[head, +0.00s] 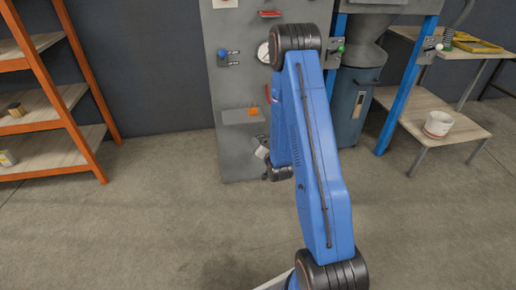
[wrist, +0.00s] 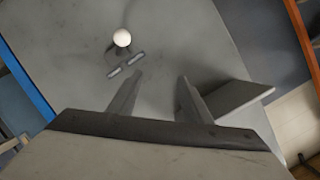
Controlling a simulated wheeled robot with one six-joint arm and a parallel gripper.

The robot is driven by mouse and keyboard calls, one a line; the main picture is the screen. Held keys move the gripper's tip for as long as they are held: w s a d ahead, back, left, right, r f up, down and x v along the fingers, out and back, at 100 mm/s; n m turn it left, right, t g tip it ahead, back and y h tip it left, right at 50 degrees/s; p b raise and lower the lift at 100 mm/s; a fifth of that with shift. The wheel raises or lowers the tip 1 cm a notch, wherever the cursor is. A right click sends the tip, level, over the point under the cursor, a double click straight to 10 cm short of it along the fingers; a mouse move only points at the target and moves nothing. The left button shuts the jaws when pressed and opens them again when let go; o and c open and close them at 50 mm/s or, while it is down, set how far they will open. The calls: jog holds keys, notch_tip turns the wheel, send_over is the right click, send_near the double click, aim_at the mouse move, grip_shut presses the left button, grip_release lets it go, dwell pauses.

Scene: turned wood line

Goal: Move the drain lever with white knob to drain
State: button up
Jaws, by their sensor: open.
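A lever with a round white knob (wrist: 122,38) is mounted on a grey panel in the wrist view, above and left of my fingertips. Its short arm is dark, and two small grey plates (wrist: 126,65) sit beside it. My gripper (wrist: 159,78) is open and empty, its two fingers spread toward the panel. The knob is apart from both fingers. Which position the lever is in cannot be told.
A grey ledge (wrist: 236,98) juts from the panel right of my fingers. Other controls include a blue-knobbed lever (head: 222,53), a green-knobbed lever (head: 340,49) and another white-knobbed lever (head: 438,47) on a blue post. Orange shelving (head: 65,100) stands left; the floor between is clear.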

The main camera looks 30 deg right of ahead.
jog(key=s+d+f+m+t+h, duration=0.1)
jog(key=s+f+m+t, duration=0.4)
jog(key=f, duration=0.6)
jog(key=w+d+n+g, duration=0.1)
jog(key=w+d, duration=0.3)
jog(key=w, duration=1.1)
jog(key=shift+w+g, duration=0.4)
jog(key=shift+g, duration=0.3)
jog(key=shift+f, duration=0.1)
jog(key=shift+c, duration=0.4)
grip_shut()
